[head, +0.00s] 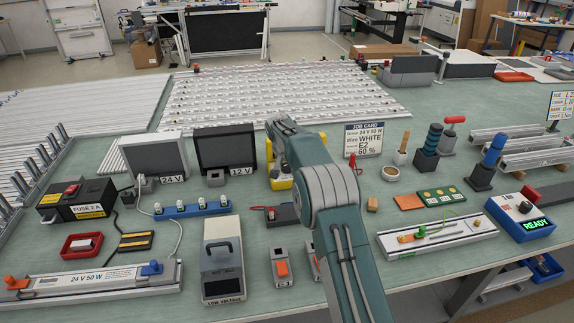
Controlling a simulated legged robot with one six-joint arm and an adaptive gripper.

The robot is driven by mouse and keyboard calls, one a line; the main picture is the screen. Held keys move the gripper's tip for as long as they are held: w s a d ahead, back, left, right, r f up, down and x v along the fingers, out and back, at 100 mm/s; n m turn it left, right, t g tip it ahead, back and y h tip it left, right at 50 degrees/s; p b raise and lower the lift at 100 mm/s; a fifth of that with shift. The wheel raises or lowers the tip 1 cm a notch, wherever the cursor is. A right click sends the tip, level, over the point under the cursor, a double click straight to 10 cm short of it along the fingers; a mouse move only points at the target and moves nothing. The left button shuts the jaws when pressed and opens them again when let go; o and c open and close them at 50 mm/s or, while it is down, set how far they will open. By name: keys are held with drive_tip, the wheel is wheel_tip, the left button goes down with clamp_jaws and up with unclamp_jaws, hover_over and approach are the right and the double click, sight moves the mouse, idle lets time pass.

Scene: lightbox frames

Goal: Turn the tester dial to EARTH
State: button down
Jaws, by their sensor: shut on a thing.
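The yellow-edged tester (281,184) stands on the green bench, left of the middle, in front of the black 12 V unit. My arm comes up from the bottom edge, bends, and its far end comes down at the tester. My gripper (276,162) is at the tester and shows only in small part behind my own arm. It is shut on the tester dial. The dial's face, its pointer and the EARTH mark are hidden, so I cannot tell the dial's setting.
The 24 V unit (156,155) and 12 V unit (225,150) stand behind and left. A blue strip (192,208) and LOW VOLTAGE box (223,258) are nearer. A job card (363,140) stands right of my arm. A blue READY box (520,218) is far right.

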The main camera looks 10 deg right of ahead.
drive_tip(key=shift+s+a+f, duration=0.1)
drive_tip(key=shift+f, duration=0.25)
drive_tip(key=shift+c, duration=1.5)
unclamp_jaws()
drive_tip(key=shift+r, duration=0.15)
drive_tip(key=shift+r, duration=0.15)
drive_tip(key=shift+r, duration=0.35)
drive_tip(key=v, duration=1.1)
drive_tip(key=shift+a, duration=0.15)
